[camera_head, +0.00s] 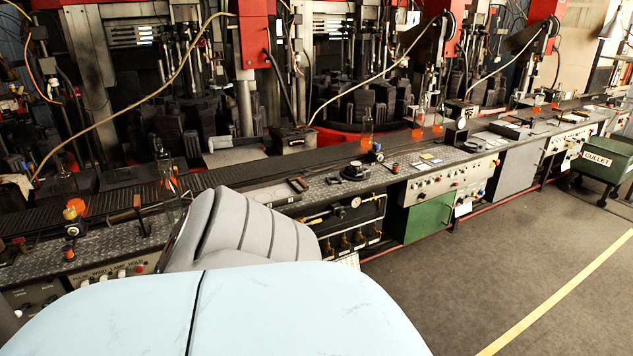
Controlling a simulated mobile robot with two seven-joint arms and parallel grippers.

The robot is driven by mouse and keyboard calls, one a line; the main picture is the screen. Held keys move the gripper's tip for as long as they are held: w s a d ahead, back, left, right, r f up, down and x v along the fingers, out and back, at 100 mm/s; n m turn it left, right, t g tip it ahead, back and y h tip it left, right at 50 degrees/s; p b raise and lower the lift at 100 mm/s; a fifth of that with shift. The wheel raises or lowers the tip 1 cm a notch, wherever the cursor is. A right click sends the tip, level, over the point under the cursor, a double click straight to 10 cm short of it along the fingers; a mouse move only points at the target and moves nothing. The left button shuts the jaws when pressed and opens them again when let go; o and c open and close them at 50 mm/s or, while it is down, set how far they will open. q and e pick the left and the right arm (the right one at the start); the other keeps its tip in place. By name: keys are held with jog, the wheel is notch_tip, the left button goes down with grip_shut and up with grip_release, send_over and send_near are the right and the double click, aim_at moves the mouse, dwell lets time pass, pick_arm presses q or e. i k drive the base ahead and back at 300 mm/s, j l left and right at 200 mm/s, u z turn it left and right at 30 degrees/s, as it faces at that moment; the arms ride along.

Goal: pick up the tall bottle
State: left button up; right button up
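Several clear glass bottles with glowing orange parts stand along the dark conveyor. One tall, narrow bottle (168,180) stands at the left, and its lower end is close to my own grey body part in the picture. Another tall bottle (367,128) stands upright on the conveyor near the middle. A third clear bottle (66,186) is at the far left, with an orange glow near its base. I cannot tell which of these is the tall bottle of the task. Neither of my grippers shows in this view.
The conveyor (240,172) runs from left to far right before red and black moulding machines. A control bench (440,185) with knobs and gauges lines its front. A green cart (606,160) stands at the right. The grey floor (510,260) is clear. My body hides the lower left.

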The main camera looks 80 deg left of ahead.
aim_at(170, 195)
jog(key=u, duration=3.45)
